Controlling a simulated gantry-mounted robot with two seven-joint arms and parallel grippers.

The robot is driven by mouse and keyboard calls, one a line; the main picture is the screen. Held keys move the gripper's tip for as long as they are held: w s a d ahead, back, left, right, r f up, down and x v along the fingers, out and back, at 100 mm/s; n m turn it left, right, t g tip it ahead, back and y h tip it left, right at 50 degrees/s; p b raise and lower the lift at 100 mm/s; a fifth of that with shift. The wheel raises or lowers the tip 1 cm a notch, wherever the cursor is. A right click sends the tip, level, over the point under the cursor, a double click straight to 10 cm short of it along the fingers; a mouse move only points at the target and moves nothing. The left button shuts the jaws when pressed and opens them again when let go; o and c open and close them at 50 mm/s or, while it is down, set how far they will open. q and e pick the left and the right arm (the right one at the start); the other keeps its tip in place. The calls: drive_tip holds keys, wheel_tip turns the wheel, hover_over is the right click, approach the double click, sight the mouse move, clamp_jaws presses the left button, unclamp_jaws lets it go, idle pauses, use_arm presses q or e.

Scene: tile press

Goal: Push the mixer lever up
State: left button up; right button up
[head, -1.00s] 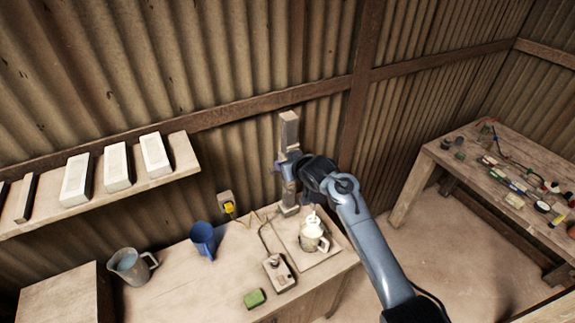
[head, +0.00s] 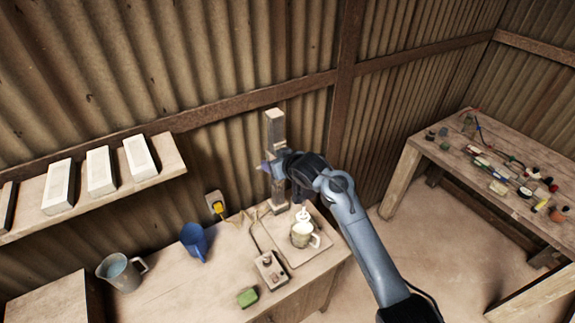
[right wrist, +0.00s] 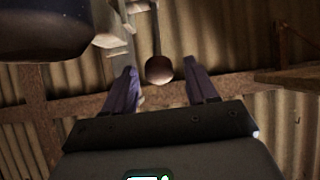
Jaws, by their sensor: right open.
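The mixer's upright post (head: 276,130) stands at the back of the workbench. A mug (head: 303,236) with a white mixer part above it stands at its foot. In the right wrist view, a lever with a dark round knob (right wrist: 159,70) hangs between the purple fingers of my right gripper (right wrist: 162,90). The fingers are open, with a gap visible on both sides of the knob. In the head view, my right gripper (head: 272,167) is at the post, and the knob is hidden there. My left gripper is in no view.
On the workbench are a control box (head: 269,268), a green sponge (head: 247,297), a blue cup (head: 194,240) and a metal jug (head: 121,272). A shelf (head: 170,165) with white blocks is on the wall. A cluttered side table (head: 430,150) stands to the right.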

drive_tip(key=b+v, duration=0.1)
drive_tip(key=v, duration=0.7)
drive_tip(key=shift+s+d, duration=0.15)
drive_tip(key=shift+s, duration=0.15)
